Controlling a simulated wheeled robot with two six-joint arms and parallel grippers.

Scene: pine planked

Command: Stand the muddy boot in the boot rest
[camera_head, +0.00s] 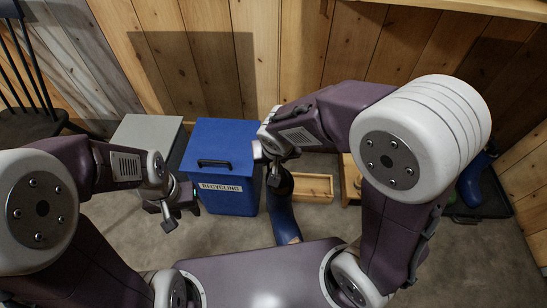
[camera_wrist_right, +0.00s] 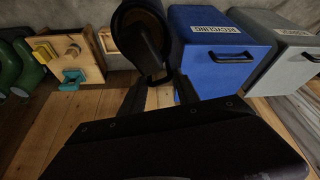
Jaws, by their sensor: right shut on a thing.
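A dark blue boot (camera_head: 282,215) hangs from my right gripper (camera_head: 275,172), with a brown, muddy-looking patch at its lower end. In the right wrist view the boot's dark round opening (camera_wrist_right: 140,20) faces the camera, and my right gripper (camera_wrist_right: 150,80) is shut on its rim. A shallow pine tray (camera_head: 312,197), possibly the boot rest, lies on the floor just right of the boot; part of it shows in the right wrist view (camera_wrist_right: 106,40). My left gripper (camera_head: 176,210) is open and empty in front of the bins.
A blue recycling bin (camera_head: 220,150) and a grey bin (camera_head: 146,130) stand by the wall. A wooden block with fittings (camera_wrist_right: 70,58) and green boots (camera_wrist_right: 20,68) are beyond the tray. Another blue boot (camera_head: 472,182) is at right. A dark chair (camera_head: 30,120) is at left.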

